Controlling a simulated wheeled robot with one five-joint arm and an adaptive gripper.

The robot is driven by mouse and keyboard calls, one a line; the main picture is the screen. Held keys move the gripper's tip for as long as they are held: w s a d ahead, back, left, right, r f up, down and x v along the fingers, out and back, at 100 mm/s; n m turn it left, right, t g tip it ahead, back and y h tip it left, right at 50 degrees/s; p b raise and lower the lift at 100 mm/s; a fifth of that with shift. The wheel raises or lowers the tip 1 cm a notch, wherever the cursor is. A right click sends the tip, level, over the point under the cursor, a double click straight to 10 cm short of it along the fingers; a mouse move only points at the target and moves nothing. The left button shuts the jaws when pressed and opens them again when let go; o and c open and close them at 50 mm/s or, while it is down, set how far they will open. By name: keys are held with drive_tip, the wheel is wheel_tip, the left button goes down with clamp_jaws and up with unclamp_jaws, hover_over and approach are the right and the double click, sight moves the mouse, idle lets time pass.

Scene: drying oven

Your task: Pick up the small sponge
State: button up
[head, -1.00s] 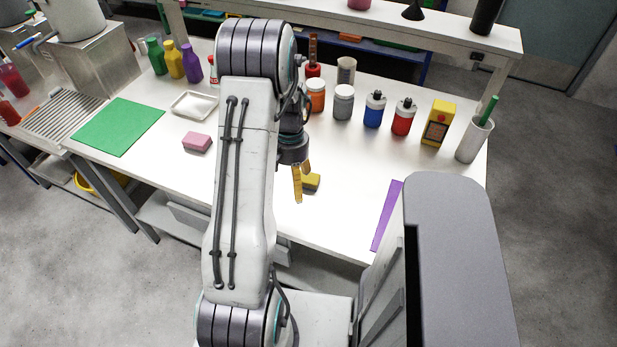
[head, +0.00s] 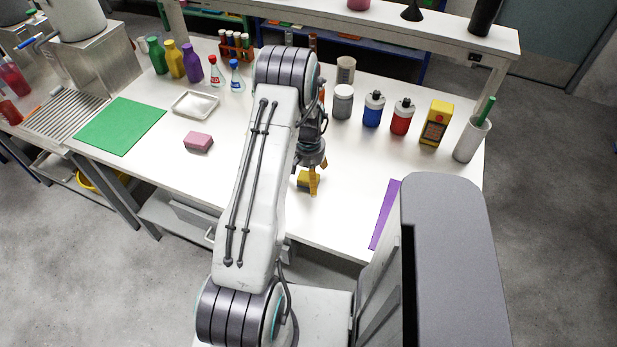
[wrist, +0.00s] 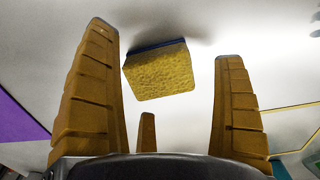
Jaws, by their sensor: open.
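The small sponge is a yellow block with a dark blue layer on one face. In the head view the small sponge (head: 303,181) lies on the white table, partly hidden behind my gripper (head: 313,187). In the wrist view the small sponge (wrist: 160,73) shows between the two long orange fingers, nearer the left one, with clear gaps to the right finger. My gripper (wrist: 166,42) is open and empty, pointing down at the table. A shorter third finger shows below the sponge in the wrist view.
A pink block (head: 198,142), a white tray (head: 195,104) and a green mat (head: 117,126) lie to the left. Several bottles and jars, a yellow box (head: 436,124) and a white cup (head: 470,139) line the back right. A purple strip (head: 384,215) lies at the right edge.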

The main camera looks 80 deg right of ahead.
drive_tip(key=shift+f, duration=0.8)
drive_tip(key=c, duration=1.1)
